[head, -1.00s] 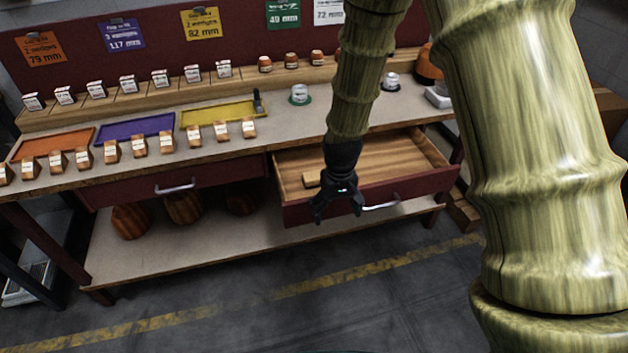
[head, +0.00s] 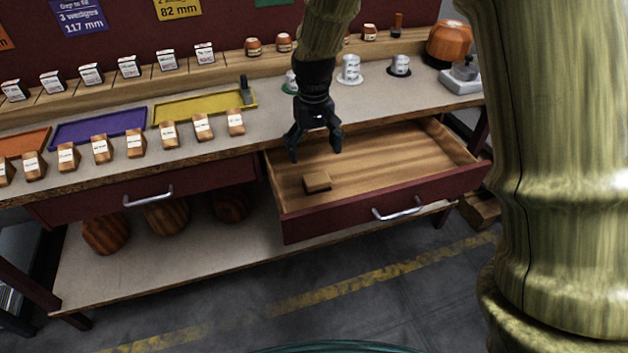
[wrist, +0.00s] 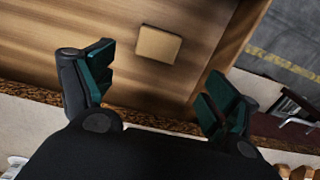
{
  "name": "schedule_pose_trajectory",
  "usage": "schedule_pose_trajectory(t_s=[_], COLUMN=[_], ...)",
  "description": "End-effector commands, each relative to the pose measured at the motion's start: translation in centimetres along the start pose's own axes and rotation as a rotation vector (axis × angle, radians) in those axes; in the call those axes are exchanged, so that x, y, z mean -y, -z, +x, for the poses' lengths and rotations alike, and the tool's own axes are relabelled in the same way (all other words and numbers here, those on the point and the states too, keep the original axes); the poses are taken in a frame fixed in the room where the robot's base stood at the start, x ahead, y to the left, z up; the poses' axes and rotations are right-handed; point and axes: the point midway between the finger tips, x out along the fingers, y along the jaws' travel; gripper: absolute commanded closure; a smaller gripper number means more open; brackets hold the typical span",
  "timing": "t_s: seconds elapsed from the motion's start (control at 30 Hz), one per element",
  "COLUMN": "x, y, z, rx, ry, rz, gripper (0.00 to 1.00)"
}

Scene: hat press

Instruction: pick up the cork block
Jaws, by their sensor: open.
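The cork block (head: 317,182) is a small tan block lying on the wooden floor of the open drawer (head: 400,160), near its left front corner in the head view. It also shows in the wrist view (wrist: 158,44), beyond the fingertips and between their directions. My gripper (head: 315,155) is open and empty. It hangs above the drawer's left part, behind and above the block, apart from it. In the wrist view the two fingers (wrist: 158,85) are spread wide with dark green pads. Nothing hides the block.
The drawer's red front (head: 400,204) with a silver handle and its side walls stand around the block. The bench top (head: 290,120) with small labelled blocks, cups and coloured trays (head: 205,107) lies behind and left. A lower shelf holds rounded wooden pieces (head: 167,217).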

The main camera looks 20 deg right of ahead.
Motion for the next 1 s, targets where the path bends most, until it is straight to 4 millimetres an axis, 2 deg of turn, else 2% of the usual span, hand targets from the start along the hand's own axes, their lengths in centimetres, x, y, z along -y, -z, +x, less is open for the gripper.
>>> schedule_pose_trajectory(t_s=[0.33,0.67,1.0], x=[-0.7,-0.6,-0.7], y=[-0.3,-0.5,-0.9], z=[4.2,6.5,10.4], rx=[0.003,0.003,0.002], ry=[0.001,0.0,0.0], rz=[0.011,0.009,0.006], gripper=[0.12,0.12,0.12])
